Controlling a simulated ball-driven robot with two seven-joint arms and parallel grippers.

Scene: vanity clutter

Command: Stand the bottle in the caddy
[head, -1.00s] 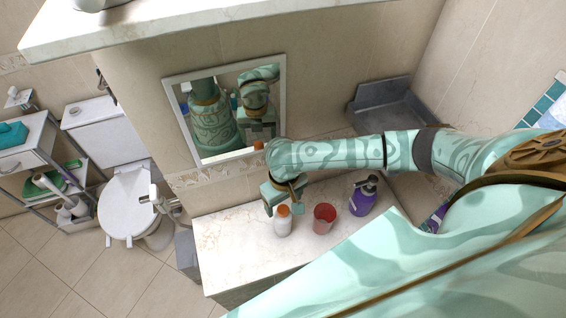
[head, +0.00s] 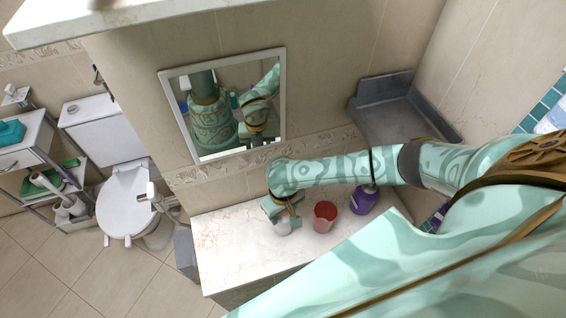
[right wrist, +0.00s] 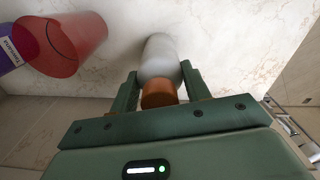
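A white bottle with an orange cap stands upright on the pale marble counter. In the head view its lower body (head: 283,229) shows beneath my right gripper (head: 281,213), which hides the cap. In the right wrist view the bottle (right wrist: 160,57) stands between the two fingers of the right gripper (right wrist: 160,77). The fingers are close to its sides; whether they press on it is unclear. A grey open holder with raised walls (head: 395,118), possibly the caddy, sits in the far right corner. My left gripper is not in view.
A red cup (head: 325,215) stands close right of the bottle, also seen in the wrist view (right wrist: 72,45). A purple pump bottle (head: 363,201) stands further right, partly behind my arm. A framed mirror (head: 226,105) hangs behind. The counter's left part (head: 228,240) is clear.

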